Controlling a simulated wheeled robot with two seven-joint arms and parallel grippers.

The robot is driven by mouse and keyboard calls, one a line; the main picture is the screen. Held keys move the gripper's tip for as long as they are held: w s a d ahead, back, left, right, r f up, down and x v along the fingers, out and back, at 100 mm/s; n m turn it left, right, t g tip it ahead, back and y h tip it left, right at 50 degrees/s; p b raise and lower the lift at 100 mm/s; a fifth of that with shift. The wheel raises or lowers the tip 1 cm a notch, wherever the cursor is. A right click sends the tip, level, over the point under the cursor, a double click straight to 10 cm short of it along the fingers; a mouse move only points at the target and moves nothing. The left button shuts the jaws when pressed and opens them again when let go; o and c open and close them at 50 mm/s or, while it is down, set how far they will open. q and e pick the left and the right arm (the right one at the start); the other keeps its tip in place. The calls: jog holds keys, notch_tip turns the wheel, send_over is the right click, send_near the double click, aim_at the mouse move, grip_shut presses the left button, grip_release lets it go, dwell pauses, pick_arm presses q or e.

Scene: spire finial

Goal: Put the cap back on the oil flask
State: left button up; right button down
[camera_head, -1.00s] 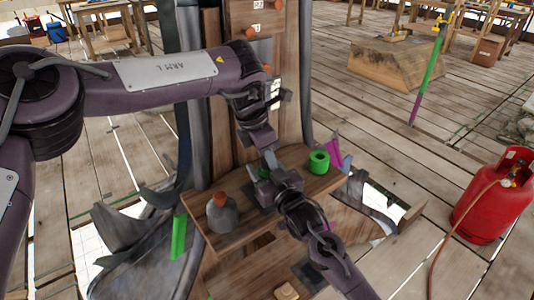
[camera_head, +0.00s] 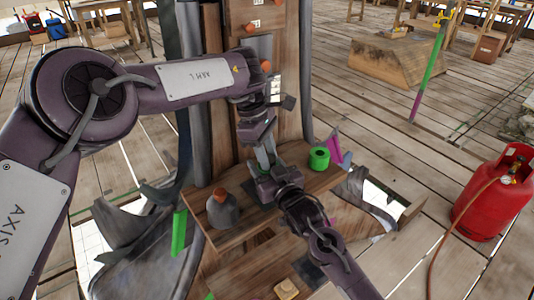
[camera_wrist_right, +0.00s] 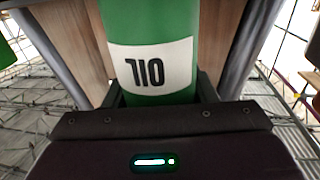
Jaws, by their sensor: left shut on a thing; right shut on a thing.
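The green oil flask (camera_wrist_right: 150,22) fills the middle of the right wrist view, with a white label whose black letters look upside down. My right gripper (camera_head: 266,180) is shut on it, its fingers on both sides. In the head view the flask is mostly hidden by the grippers. My left gripper (camera_head: 265,157) points down just above and behind the right one, over the wooden shelf. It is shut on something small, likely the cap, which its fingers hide. I cannot tell whether the cap touches the flask's mouth.
On the wooden shelf (camera_head: 245,233) stand a grey bell-shaped vessel (camera_head: 222,213) with an orange top and a green ring-shaped roll (camera_head: 319,158). A wooden post (camera_head: 288,90) rises behind the grippers. A red gas cylinder (camera_head: 490,205) stands on the plank floor at right.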

pick_arm(q)
jog(key=shift+m, duration=0.5)
pick_arm(e)
jog(key=shift+a, duration=0.1)
pick_arm(q)
jog(key=o, duration=1)
jog(key=shift+c, duration=0.2)
jog(key=shift+r, duration=0.1)
jog(key=shift+r, duration=2.2)
jog(key=shift+o, duration=0.2)
